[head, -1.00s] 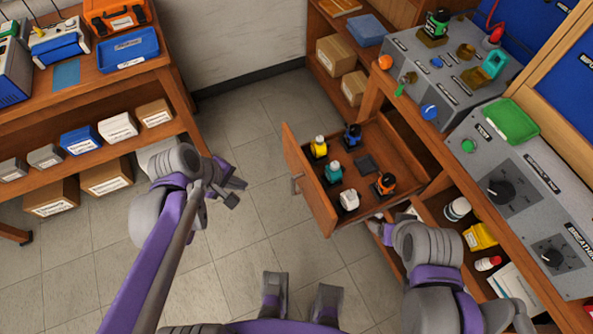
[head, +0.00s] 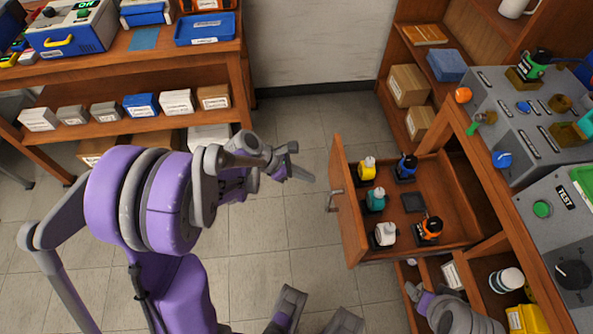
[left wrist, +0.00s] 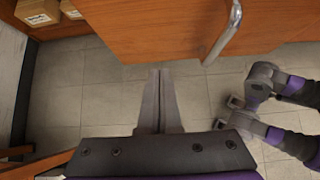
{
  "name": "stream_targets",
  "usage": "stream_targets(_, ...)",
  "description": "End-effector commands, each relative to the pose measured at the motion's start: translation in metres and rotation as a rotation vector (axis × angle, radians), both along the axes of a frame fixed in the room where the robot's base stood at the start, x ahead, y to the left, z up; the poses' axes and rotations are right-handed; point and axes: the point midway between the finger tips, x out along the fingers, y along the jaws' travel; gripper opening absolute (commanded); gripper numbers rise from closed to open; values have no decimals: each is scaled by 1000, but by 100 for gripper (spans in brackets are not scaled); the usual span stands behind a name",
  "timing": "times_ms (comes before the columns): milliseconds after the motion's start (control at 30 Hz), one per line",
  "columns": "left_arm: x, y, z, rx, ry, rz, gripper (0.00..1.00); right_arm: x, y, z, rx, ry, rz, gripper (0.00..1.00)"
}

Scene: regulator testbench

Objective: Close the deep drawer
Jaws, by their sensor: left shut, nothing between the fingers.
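The deep drawer (head: 462,222) is pulled out of the wooden bench at right in the head view. Its front panel (head: 349,215) faces left and carries a metal handle (head: 334,200). In the left wrist view, the front panel (left wrist: 160,30) and handle (left wrist: 228,30) show at the top. My left gripper (head: 300,168) is shut and empty, left of the front panel and apart from it; its fingertips (left wrist: 159,72) point toward the panel. My right gripper (head: 413,291) is low beside the bench, below the drawer in the picture; its jaws are unclear.
Several small colored bottles, including a yellow one (head: 367,170) and an orange one (head: 429,231), stand in the drawer. An open lower compartment (head: 490,268) holds a white jar (head: 507,280). A shelf unit (head: 240,70) stands at left. Floor left of the drawer is clear.

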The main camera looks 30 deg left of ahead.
Motion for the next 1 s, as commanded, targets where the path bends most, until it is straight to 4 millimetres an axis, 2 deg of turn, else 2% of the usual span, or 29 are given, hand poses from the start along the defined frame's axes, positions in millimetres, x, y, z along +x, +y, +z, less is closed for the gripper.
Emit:
stream_targets(100,10,-15,-19,0,1,-4,0,0,0,-6,0,2,0,78)
stream_targets(233,21,-32,-15,0,0,-4,0,0,0,-4,0,1,0,78)
stream_targets(400,29,-43,-15,1,1,-1,0,0,0,-3,0,1,0,78)
stream_targets(867,31,-46,-14,1,0,-1,0,0,0,-4,0,1,0,78)
stream_targets(1000,35,-52,-15,0,-1,-2,0,0,0,-5,0,2,0,78)
